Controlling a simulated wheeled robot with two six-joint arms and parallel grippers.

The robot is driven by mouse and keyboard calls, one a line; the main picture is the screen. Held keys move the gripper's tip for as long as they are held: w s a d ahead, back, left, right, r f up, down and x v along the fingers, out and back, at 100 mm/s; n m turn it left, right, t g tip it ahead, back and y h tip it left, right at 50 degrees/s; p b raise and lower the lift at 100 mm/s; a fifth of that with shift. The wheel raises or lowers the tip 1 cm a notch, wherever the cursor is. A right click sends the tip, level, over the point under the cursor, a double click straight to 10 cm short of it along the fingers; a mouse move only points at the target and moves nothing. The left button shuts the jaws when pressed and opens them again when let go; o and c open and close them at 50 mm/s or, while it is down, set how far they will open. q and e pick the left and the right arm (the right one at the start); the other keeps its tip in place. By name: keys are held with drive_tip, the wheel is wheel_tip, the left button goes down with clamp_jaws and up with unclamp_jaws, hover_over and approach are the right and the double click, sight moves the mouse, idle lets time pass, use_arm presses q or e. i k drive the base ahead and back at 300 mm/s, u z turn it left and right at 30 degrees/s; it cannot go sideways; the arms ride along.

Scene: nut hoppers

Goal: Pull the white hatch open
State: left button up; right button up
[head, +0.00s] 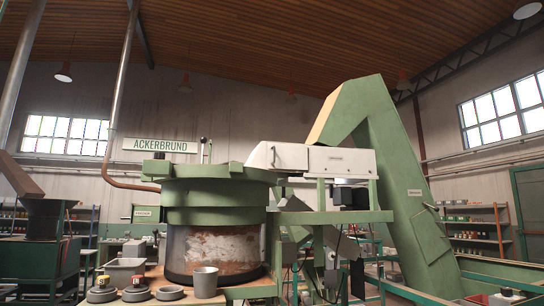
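A white housing (310,158) sits high on the green machine, right of the big green bowl (215,190). Its left end slopes down over the bowl's rim, and its longer right part carries a small dark label. This is the only large white part I see that could be the white hatch. Neither of my grippers shows in the head view.
A tall green conveyor (395,190) rises right of the housing. A grey cup (205,282) and several round weights or pots (138,290) stand on the wooden ledge below the bowl. A grey tray (122,270) stands left. Shelves (475,225) line the back wall.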

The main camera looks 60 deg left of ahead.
sight(280, 155)
drive_tip(key=u, duration=0.45)
drive_tip(key=i, duration=0.7)
drive_tip(key=u, duration=0.65)
